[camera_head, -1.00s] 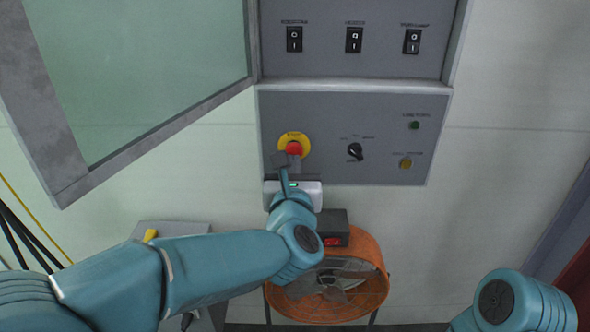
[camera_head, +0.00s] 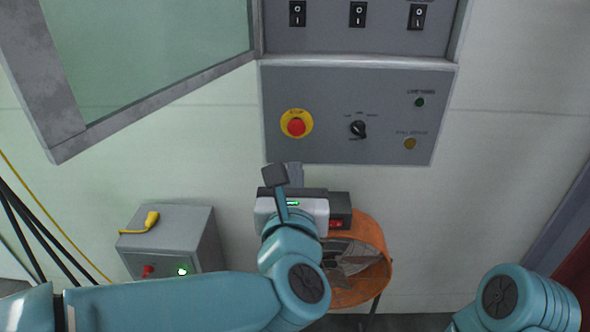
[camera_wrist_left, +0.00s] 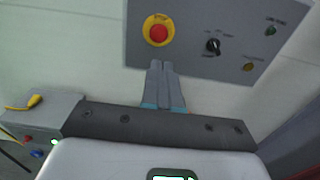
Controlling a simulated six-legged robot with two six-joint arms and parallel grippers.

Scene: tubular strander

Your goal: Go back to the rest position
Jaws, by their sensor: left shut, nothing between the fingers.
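My left gripper (camera_head: 283,174) is below the grey control panel (camera_head: 390,140), clear of it and in front of the wall. In the left wrist view its two fingers (camera_wrist_left: 161,68) lie side by side, shut with nothing between them. The red emergency stop button (camera_head: 296,127) on its yellow disc is above the gripper, apart from it, and also shows in the left wrist view (camera_wrist_left: 158,33). Of my right arm only a rounded teal link shows at the lower right; its gripper is out of view.
An orange fan (camera_head: 374,275) stands behind my left forearm. A grey box (camera_head: 190,222) with a yellow item (camera_head: 151,219) on top is at the lower left. An open glazed door (camera_head: 48,110) hangs at the upper left. The wall right of the panel is clear.

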